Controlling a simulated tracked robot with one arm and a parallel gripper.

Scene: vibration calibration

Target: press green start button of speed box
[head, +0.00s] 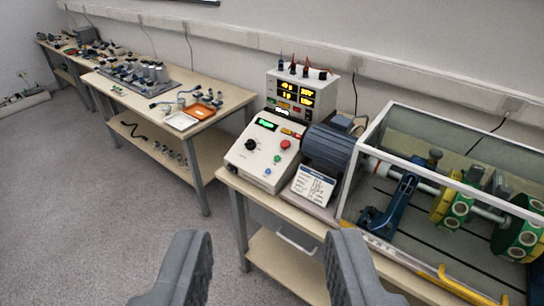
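The speed box (248,161) is a cream box with a sloped front, standing at the left end of the near bench (240,184). Its face carries a lit green display (266,124), a black knob (251,144), a red button (285,144), a small green button (277,158) below the red one, and a blue button (267,171) lower down. My gripper (268,242) is open and empty, its two grey fingers wide apart at the bottom of the view. It is well short of the box, touching nothing. The green button is unobstructed.
A meter unit (302,92) with yellow digits stands behind the box. Right of it are a dark motor (328,148), a label card (312,186) and a clear-walled case (400,112) over a shaft rig. Another bench (226,103) stands at left. Floor (110,210) at left is clear.

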